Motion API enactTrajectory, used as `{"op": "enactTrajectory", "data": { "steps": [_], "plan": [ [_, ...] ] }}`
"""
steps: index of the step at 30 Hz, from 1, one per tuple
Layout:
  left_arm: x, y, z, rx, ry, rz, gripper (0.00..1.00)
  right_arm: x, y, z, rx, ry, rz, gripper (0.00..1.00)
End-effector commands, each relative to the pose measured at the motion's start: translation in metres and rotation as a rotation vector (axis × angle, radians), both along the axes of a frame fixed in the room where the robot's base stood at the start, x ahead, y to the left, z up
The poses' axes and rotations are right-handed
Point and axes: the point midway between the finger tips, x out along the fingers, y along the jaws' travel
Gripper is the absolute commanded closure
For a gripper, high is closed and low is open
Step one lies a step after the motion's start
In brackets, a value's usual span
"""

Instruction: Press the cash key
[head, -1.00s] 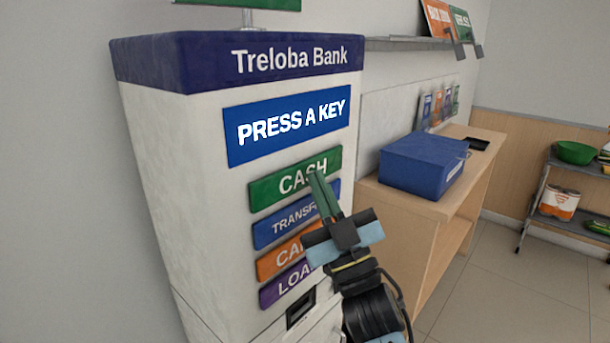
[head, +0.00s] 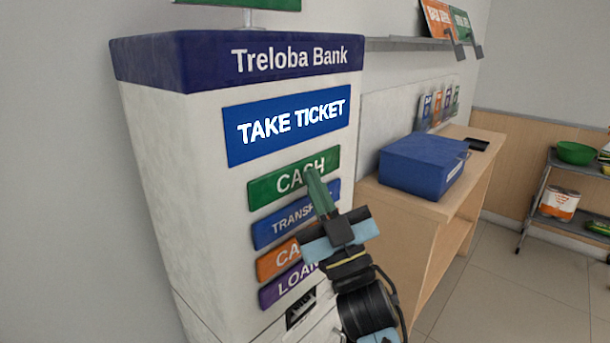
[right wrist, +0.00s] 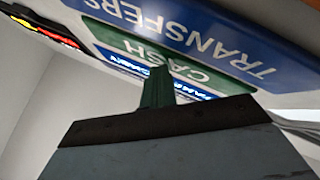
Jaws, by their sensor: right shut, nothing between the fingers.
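The green cash key (head: 272,181) is the top one in a column of keys on the front of the white Treloba Bank machine (head: 180,160). It also shows in the right wrist view (right wrist: 125,45), upside down. The blue screen (head: 255,138) above it reads "TAKE TICKET". My right gripper (head: 311,172) is shut and empty, its green fingertips at the lower part of the cash key, over the letter S. The fingers (right wrist: 157,88) also point at the green key in the right wrist view. They look to be touching it. My left gripper is not in view.
Below are the blue transfers key (head: 275,230), an orange key (head: 275,265), a purple loans key (head: 275,294) and a dark slot (head: 301,310). To the right, a blue box (head: 415,168) stands on a wooden counter (head: 405,204). A shelf cart (head: 538,195) stands farther right.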

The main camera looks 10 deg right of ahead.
Motion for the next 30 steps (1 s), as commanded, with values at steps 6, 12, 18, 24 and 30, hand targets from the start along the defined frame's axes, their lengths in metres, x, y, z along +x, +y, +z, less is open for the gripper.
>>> {"op": "enactTrajectory", "data": {
  "steps": [6,12,18,24,30],
  "plan": [
    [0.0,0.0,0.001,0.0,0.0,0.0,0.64,-0.001,-0.001,0.0,0.0,0.001,0.0,1.0],
    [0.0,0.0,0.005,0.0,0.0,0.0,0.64,-0.009,-0.007,0.0,-0.001,0.002,0.0,1.0],
    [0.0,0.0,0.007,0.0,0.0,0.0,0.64,-0.014,-0.011,0.0,0.0,0.0,0.0,1.0],
    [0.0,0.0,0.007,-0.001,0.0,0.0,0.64,-0.014,-0.011,0.0,0.0,0.0,0.0,1.0],
    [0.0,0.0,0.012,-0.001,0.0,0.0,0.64,-0.023,-0.018,0.0,-0.001,0.003,-0.001,1.0]
  ]
}}
